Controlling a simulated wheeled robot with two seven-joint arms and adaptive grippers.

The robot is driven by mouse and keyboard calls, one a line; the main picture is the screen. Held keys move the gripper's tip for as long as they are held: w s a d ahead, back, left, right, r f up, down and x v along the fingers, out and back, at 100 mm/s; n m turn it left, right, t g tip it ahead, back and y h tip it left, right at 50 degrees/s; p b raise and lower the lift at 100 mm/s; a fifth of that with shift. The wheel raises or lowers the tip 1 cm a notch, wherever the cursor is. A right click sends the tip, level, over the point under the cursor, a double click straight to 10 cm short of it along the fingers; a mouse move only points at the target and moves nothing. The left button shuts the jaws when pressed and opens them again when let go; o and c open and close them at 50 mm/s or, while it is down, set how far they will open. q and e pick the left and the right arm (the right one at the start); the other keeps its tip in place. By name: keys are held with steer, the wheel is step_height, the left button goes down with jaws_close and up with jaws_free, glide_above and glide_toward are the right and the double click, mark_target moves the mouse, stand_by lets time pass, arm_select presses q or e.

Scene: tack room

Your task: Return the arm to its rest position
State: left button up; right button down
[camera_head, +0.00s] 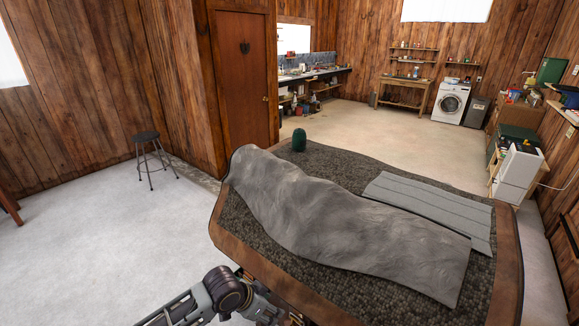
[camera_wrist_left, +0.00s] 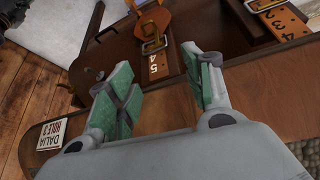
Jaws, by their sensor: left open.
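My left arm (camera_head: 228,288) comes in at the bottom of the head view, low beside the front edge of a grey-topped table. My left gripper (camera_wrist_left: 160,72) shows in the left wrist view with its two green-padded fingers spread apart and nothing between them. In that view it is over or close to a brown wooden surface (camera_wrist_left: 165,105) with straps; I cannot tell the exact gap. In the head view the hand (camera_head: 268,310) is partly hidden at the table's edge. My right gripper is in neither view.
A grey cover (camera_head: 340,225) lies humped on the table, with a ridged grey panel (camera_head: 430,205) and a green cylinder (camera_head: 299,140) behind. A buckled strap (camera_wrist_left: 153,45) and a "DALIA HOLE 3" sign (camera_wrist_left: 51,135) are near the gripper. Open floor (camera_head: 90,240) lies left, with a stool (camera_head: 147,137).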

arm_select(q)
steer(key=s+a+n+y, duration=0.4)
steer(key=s+a+n, duration=0.4)
steer(key=s+a, duration=0.75)
step_height(320, 180, down, 35)
steer(key=s+g+b, duration=0.1)
steer(key=s+b, duration=0.1)
steer(key=s+a+f+b, duration=0.1)
steer(key=s+a+f, duration=0.1)
steer(key=s+f, duration=0.8)
steer(key=s+a+f+g+b, duration=0.1)
steer(key=s+a+f, duration=0.1)
steer(key=s+f, duration=0.9)
steer(key=shift+s+a+m, duration=0.25)
steer(key=shift+s+m, duration=0.15)
steer(key=shift+s, duration=0.25)
